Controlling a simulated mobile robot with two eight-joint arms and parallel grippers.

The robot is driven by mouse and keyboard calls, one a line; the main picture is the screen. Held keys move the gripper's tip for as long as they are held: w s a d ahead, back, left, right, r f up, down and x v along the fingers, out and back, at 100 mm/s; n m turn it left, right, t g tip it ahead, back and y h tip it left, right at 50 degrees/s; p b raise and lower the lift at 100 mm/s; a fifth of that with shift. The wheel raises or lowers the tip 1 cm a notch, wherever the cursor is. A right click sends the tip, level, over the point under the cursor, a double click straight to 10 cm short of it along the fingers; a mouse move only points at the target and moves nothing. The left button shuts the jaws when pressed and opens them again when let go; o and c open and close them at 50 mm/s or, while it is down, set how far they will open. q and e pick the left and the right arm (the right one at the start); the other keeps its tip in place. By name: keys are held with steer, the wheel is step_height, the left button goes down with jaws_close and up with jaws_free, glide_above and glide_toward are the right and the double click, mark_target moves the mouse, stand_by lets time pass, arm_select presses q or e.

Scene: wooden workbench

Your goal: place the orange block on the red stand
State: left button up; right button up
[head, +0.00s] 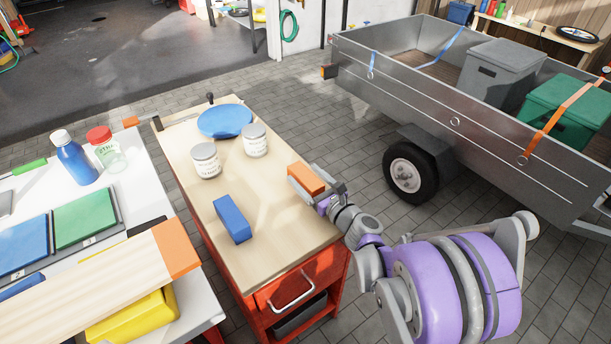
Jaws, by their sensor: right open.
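The orange block (306,178) is at the right edge of the wooden top of a red cart. My right gripper (318,193) reaches in from the right and is open at the block. One finger shows at the block's near left side; I cannot tell whether the fingers touch it. The gripper hides the block's lower part, so I cannot tell whether it rests on the top. I cannot make out a separate red stand; the cart's red body (262,292) is the large red thing in view. My left gripper is not in view.
A white table (148,205) at left holds bottles, coloured panels and an orange-ended board (120,278). A grey trailer (440,110) stands at right.

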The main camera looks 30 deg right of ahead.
steer(key=s, duration=0.7)
steer(key=s+d, duration=0.1)
steer(key=s, duration=0.3)
steer(key=shift+s+p, duration=0.15)
steer(key=shift+p, duration=0.2)
